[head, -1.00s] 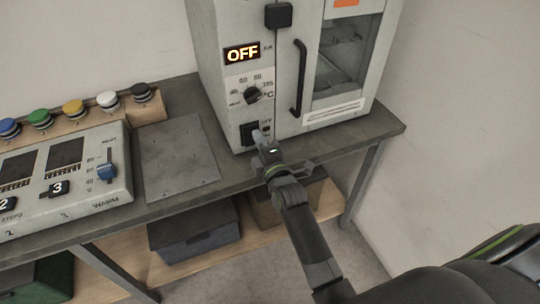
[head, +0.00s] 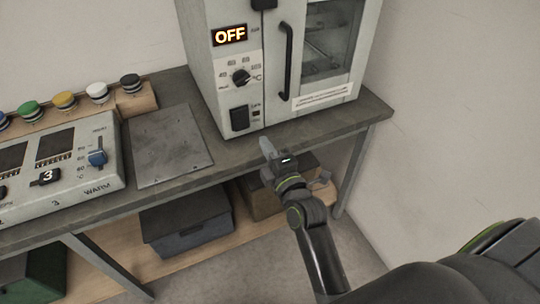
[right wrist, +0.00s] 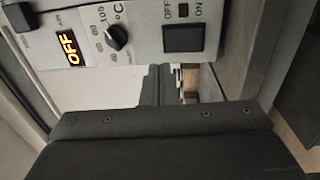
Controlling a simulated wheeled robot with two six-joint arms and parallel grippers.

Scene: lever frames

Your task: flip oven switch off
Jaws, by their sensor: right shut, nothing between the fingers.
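The oven (head: 222,60) is a light grey cabinet at the back of the table in the head view. Its display (head: 229,35) reads OFF in lit letters. The black oven switch (head: 239,118) sits low on its front panel, below a round black knob (head: 241,77). In the right wrist view the switch (right wrist: 183,39) is a dark rectangle by OFF and ON labels. My right gripper (head: 266,146) is shut and empty, in front of and below the switch, apart from it. My left gripper is not in view.
A control box (head: 105,165) with sliders stands at the left, with a row of coloured buttons (head: 64,101) behind it. A flat grey plate (head: 165,148) lies between box and oven.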

